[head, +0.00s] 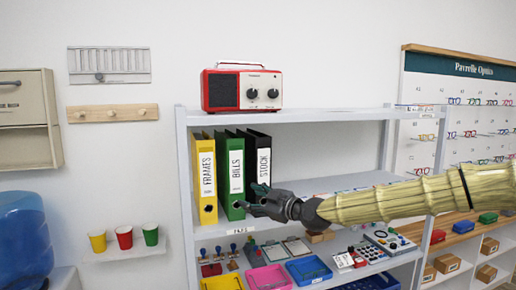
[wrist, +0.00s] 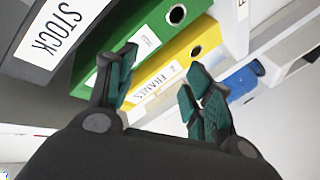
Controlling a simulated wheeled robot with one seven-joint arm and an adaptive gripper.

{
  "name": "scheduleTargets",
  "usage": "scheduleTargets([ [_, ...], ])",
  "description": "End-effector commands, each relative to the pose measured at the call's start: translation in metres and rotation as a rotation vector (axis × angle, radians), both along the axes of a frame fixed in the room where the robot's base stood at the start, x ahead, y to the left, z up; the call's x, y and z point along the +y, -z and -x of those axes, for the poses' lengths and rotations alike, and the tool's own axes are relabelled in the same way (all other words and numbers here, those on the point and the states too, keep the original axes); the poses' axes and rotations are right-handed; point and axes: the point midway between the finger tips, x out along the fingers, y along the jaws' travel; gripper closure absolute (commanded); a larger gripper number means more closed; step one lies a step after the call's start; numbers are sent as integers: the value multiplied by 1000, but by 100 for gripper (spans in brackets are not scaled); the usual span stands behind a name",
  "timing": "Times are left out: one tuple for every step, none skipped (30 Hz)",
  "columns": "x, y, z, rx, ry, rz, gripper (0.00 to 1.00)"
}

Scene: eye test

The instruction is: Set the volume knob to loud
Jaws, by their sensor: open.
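A red radio (head: 242,90) with a black speaker grille stands upright on the top shelf. Its pale front has two dark knobs, a left knob (head: 252,93) and a right knob (head: 273,93). The labels are too small to tell which is volume or how each is set. My gripper (head: 251,197) is well below the radio, in front of the binders. Its teal fingers are apart and empty, as the wrist view (wrist: 160,72) also shows. The radio does not show in the wrist view.
Yellow FRAMES (head: 204,178), green BILLS (head: 231,175) and black STOCK (head: 259,158) binders stand close to my gripper. The top shelf edge (head: 330,115) lies between gripper height and the radio. The top shelf is clear right of the radio. Trays lie below.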

Motion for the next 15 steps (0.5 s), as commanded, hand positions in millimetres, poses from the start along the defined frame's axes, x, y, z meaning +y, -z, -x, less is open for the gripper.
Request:
scheduleTargets([
  [-12,-57,-9,-83,8,5,48],
  [-19,-83,-12,-130,13,12,48],
  [-27,-116,-15,-189,19,22,48],
  [-34,-139,-17,-230,25,31,48],
  [-40,-161,-19,-268,30,37,48],
  [-48,-188,-19,-316,38,47,48],
  [-54,-206,-20,-348,45,53,48],
  [-59,-222,-20,-377,51,60,48],
  [-65,-241,-19,-410,57,68,48],
  [-70,-252,-19,-430,63,73,48],
  [-74,-263,-19,-450,68,77,48],
  [-78,-274,-18,-471,72,81,48],
  [-80,-281,-18,-483,75,85,48],
  [-82,-285,-17,-492,77,87,48],
  [-83,-290,-17,-500,79,89,48],
])
